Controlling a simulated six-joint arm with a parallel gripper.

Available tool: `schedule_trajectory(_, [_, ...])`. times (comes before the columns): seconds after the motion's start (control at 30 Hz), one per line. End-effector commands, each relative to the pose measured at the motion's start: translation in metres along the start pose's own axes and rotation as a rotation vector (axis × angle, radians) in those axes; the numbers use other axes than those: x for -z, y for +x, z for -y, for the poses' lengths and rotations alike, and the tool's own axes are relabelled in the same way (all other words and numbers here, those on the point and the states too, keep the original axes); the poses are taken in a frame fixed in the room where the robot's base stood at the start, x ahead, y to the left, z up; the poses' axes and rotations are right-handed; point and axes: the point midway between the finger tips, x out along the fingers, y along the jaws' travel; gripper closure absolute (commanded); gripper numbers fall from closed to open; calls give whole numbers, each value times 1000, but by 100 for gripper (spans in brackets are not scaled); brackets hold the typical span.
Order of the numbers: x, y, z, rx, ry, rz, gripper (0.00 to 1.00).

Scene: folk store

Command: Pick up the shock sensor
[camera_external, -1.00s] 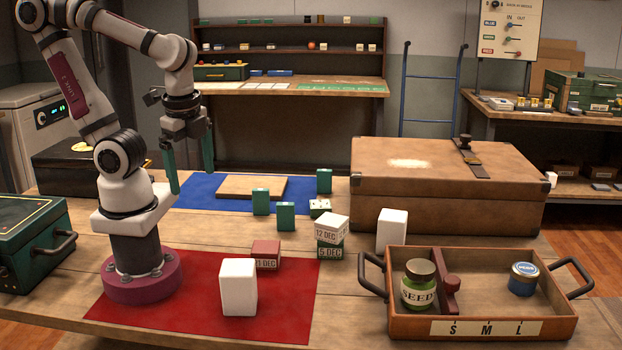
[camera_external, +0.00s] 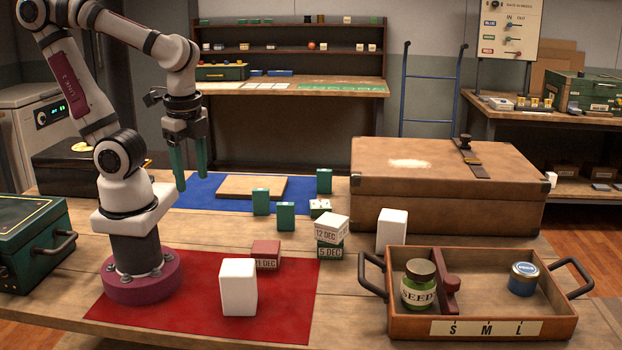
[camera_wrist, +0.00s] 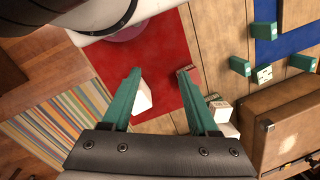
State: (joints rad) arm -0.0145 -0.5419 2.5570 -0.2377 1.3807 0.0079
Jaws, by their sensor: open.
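Nothing I can read is labelled as the shock sensor, and I cannot tell for sure which object it is. A small white box with dark marks on its face (camera_external: 320,207) sits among green blocks at the blue mat's right front edge. It also shows in the wrist view (camera_wrist: 264,74). My gripper (camera_external: 190,184) has green fingers, is open and empty, and hangs above the table left of the blue mat's middle. In the wrist view, my gripper (camera_wrist: 158,74) spans the red mat, with the small white box well to the right.
Green blocks (camera_external: 261,201) stand near a wooden board (camera_external: 252,187). Dated boxes (camera_external: 331,229), a dark red box (camera_external: 266,254) and white blocks (camera_external: 238,287) stand nearer. A brown suitcase (camera_external: 445,190) and a wooden tray (camera_external: 550,318) with jars fill the right.

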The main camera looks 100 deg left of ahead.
Motion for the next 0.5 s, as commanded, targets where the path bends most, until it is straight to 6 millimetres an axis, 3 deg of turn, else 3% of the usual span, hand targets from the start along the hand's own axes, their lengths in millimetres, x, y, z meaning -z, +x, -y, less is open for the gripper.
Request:
schedule_trajectory(0.13, [2, 20, -9, -279, -404, 92, 40])
schedule_trajectory(0.27, [25, 40, 1, -699, -1045, 140, 40])
schedule_trajectory(0.37, [39, 60, 44, -1062, -1607, 114, 40])
schedule_trajectory(0.4, [36, 71, 70, -1214, -1836, 84, 40])
schedule_trajectory(0.5, [5, 107, 133, -1580, -2346, -32, 40])
